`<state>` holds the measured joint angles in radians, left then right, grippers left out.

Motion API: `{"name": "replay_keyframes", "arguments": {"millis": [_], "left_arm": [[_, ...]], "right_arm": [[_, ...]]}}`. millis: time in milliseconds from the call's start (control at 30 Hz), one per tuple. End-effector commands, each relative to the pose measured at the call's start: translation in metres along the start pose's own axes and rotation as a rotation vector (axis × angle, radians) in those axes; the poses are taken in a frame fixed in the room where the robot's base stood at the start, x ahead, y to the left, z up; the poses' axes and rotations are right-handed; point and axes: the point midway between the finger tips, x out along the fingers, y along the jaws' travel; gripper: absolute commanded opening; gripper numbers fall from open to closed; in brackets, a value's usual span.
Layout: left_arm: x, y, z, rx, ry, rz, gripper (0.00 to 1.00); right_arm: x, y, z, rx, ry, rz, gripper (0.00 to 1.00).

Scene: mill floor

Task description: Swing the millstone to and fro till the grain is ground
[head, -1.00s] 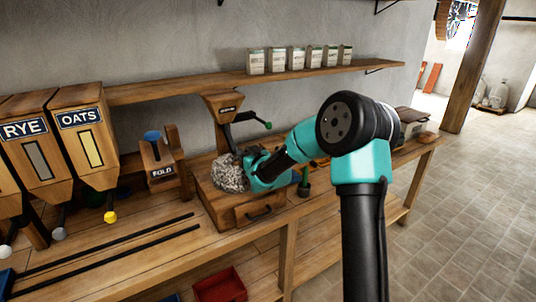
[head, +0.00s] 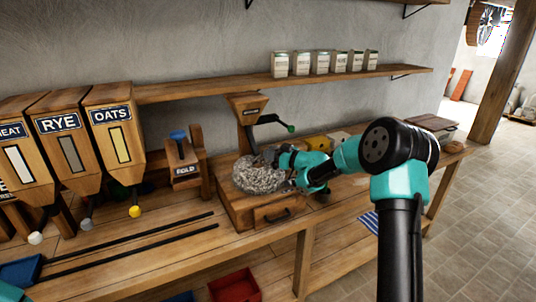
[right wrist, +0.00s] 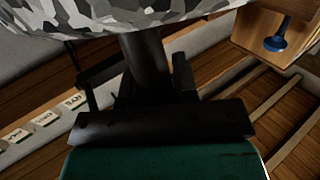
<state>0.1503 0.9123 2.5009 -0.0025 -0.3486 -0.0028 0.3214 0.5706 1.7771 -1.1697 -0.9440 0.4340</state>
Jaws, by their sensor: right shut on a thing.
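The round, grey-and-white speckled millstone (head: 256,176) lies on the wooden mill base (head: 234,208). A wooden hopper (head: 247,108) stands behind it, with a dark arm ending in a green knob (head: 291,128). My right gripper (head: 276,160) is at the stone's back right edge. No grain or flour is visible. The drawer (head: 278,212) in the base looks shut. My left gripper is out of view.
Grain bins labelled RYE (head: 66,140) and OATS (head: 113,135) stand at the left. A small wooden stand with a blue top (head: 179,136) is between them and the mill. Several tins (head: 320,62) line the shelf. A red box (head: 236,287) sits below the bench.

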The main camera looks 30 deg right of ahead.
Motion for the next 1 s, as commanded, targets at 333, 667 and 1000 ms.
{"name": "replay_keyframes", "arguments": {"millis": [333,667,1000], "left_arm": [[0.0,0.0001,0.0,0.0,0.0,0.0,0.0],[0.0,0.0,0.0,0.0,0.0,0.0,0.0],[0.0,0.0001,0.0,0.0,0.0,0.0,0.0]], "right_arm": [[-0.0017,0.0016,-0.001,-0.002,0.002,-0.013,0.0],[-0.0018,0.0017,-0.0009,-0.002,0.002,-0.012,0.44],[-0.0027,0.002,-0.0005,-0.001,0.001,-0.011,0.52]]}}
